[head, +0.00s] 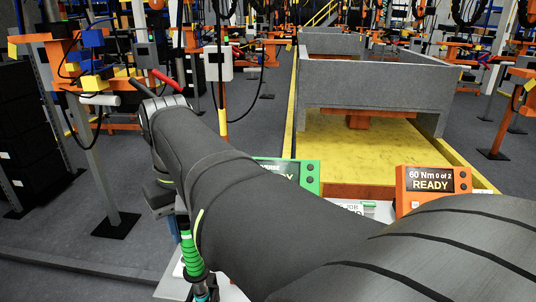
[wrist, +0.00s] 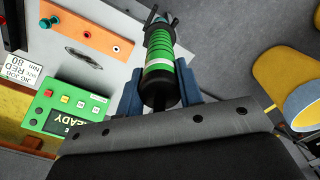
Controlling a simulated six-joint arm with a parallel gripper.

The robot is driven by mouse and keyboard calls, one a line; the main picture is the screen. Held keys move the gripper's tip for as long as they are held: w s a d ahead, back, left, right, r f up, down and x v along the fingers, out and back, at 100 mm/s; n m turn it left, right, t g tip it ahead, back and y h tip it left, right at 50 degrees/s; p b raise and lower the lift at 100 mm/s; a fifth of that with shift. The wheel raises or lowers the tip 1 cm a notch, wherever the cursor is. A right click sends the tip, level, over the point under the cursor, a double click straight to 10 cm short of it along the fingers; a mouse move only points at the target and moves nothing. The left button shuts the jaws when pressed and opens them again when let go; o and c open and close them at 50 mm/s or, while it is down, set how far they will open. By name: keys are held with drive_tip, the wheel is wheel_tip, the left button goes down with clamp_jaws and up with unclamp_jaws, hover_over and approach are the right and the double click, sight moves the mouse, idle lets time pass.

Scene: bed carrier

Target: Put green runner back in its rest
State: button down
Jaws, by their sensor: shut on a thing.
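The green runner (wrist: 158,62) is a tool with a green and black banded grip. In the wrist view it lies between the blue fingers of my gripper (wrist: 160,88), which are shut on it. Its far end narrows to dark prongs near the top edge. In the head view the runner (head: 191,256) hangs below my arm at the lower left, with its green grip upright and slightly tilted. My arm hides most of my gripper there. I cannot make out the runner's rest in either view.
A green READY box (wrist: 65,110) also shows in the head view (head: 305,172), partly behind my arm. An orange box (head: 432,186) reads 60 Nm, 0 of 2. An orange panel (wrist: 85,32) lies on the grey surface. A yellow bed with a grey frame (head: 380,88) stands beyond.

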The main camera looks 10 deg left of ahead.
drive_tip(key=shift+f, duration=3.5)
drive_tip(key=c, duration=0.9)
unclamp_jaws()
drive_tip(key=shift+f, duration=0.1)
wheel_tip(320, 180, up, 18)
drive_tip(key=shift+f, duration=0.25)
drive_tip(key=shift+f, duration=0.1)
wheel_tip(320, 180, down, 17)
drive_tip(key=shift+f, duration=0.2)
drive_tip(key=shift+r, duration=0.2)
drive_tip(key=shift+r, duration=0.1)
